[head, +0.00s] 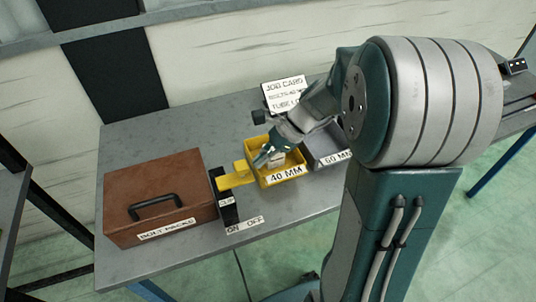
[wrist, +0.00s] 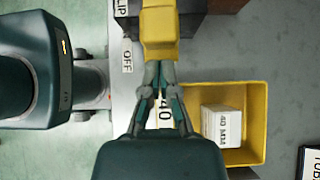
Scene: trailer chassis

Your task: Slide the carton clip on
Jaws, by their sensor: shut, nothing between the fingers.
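The clip is a black block (head: 229,210) with a yellow slider (head: 236,176) reaching right toward a yellow bin. ON and OFF labels (head: 245,226) lie in front of it. In the wrist view the slider's yellow end (wrist: 159,32) is straight ahead of my fingers, with the OFF label (wrist: 127,56) to its left. My gripper (wrist: 161,72) is shut and empty, its tips close to the yellow end; I cannot tell if they touch. In the head view my gripper (head: 262,158) is over the yellow bin's left side. A white 40 MM carton (wrist: 222,125) sits in that bin.
The yellow bin (wrist: 258,92) is labelled 40 MM. A grey 60 MM bin (head: 325,150) stands to its right, behind my arm. A brown bolt packs box (head: 160,180) with a black handle stands left of the clip. A job card (head: 286,92) stands behind.

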